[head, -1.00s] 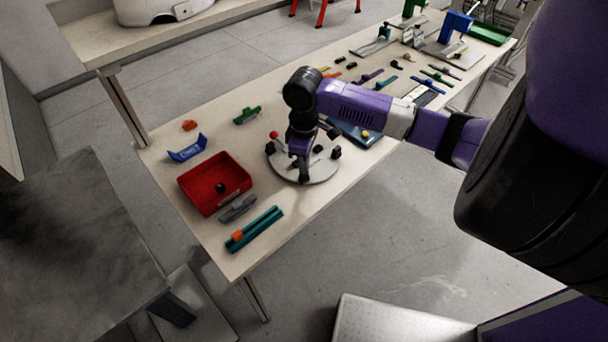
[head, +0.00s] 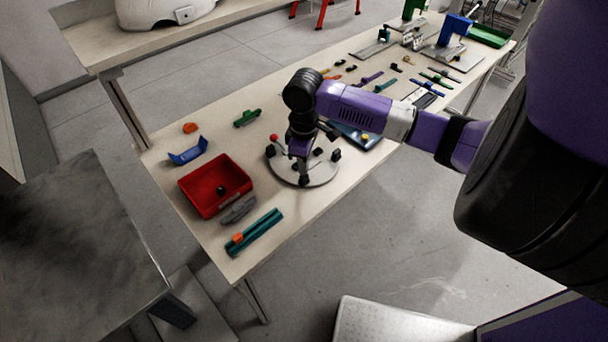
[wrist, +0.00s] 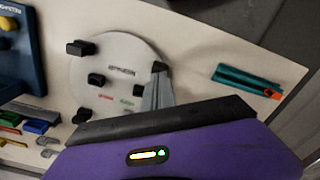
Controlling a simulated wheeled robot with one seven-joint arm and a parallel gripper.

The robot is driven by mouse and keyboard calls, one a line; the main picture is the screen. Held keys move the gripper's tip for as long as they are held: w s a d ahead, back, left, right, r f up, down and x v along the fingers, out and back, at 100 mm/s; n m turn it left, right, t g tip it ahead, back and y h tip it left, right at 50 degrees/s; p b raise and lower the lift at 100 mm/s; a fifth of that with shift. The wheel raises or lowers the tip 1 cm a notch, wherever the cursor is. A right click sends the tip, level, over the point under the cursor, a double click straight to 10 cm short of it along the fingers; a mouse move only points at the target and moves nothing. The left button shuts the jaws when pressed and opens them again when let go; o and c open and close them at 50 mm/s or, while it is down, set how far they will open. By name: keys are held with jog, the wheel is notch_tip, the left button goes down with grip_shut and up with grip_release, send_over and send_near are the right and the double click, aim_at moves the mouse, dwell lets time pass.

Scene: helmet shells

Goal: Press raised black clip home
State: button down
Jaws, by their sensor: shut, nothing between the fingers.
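A round pale plate (head: 320,174) lies on the table in the head view and carries several black clips. In the wrist view the plate (wrist: 118,55) shows clips at its upper left (wrist: 80,47), left of centre (wrist: 95,79) and lower left (wrist: 82,115). My gripper (wrist: 158,78) is shut and empty, pointing down at the plate's right edge. Its grey fingertips are at a black clip (wrist: 160,66) there, partly covering it; I cannot tell whether they touch. In the head view my gripper (head: 303,172) stands over the plate's near edge. Which clip stands raised is not clear.
A red tray (head: 210,207) stands left of the plate, with a grey part (head: 238,210) and teal bars (head: 256,232) near it. A dark blue tray (head: 352,136) lies close at the right. Blue (head: 188,151) and green (head: 247,118) parts lie farther back.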

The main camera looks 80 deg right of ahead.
jog(key=shift+r+p, duration=1.6)
jog(key=shift+r, duration=0.55)
jog(key=shift+f, duration=0.1)
